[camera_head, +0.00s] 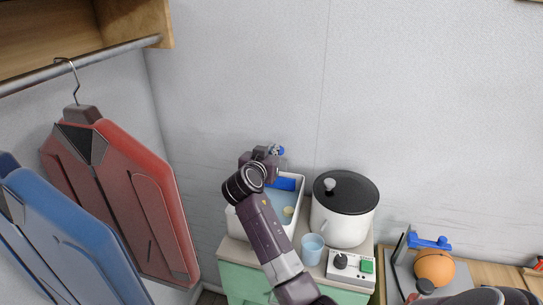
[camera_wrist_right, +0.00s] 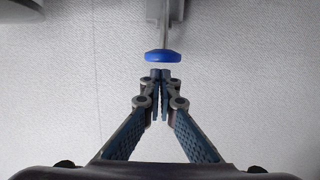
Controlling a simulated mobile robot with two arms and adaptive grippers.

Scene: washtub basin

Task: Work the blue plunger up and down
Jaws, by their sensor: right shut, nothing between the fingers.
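The blue plunger (camera_wrist_right: 163,56) shows in the wrist view as a flat, round blue knob on a thin grey rod. The rod runs up to a pale bracket. In the head view a small blue part (camera_head: 278,150) above the back of the white basin (camera_head: 302,190) looks like the same knob, partly hidden by my gripper. My right gripper (camera_wrist_right: 160,74) is shut and empty. Its fingertips lie just below the knob in the wrist view; whether they touch it I cannot tell. My right arm covers part of the basin. My left gripper is not in view.
The basin holds bluish water and a blue block (camera_head: 284,184). Beside it stand a white pot with a black lid (camera_head: 346,190), a light blue cup (camera_head: 312,249) and a control box (camera_head: 351,267). Red (camera_head: 160,200) and blue (camera_head: 70,235) garments hang at left.

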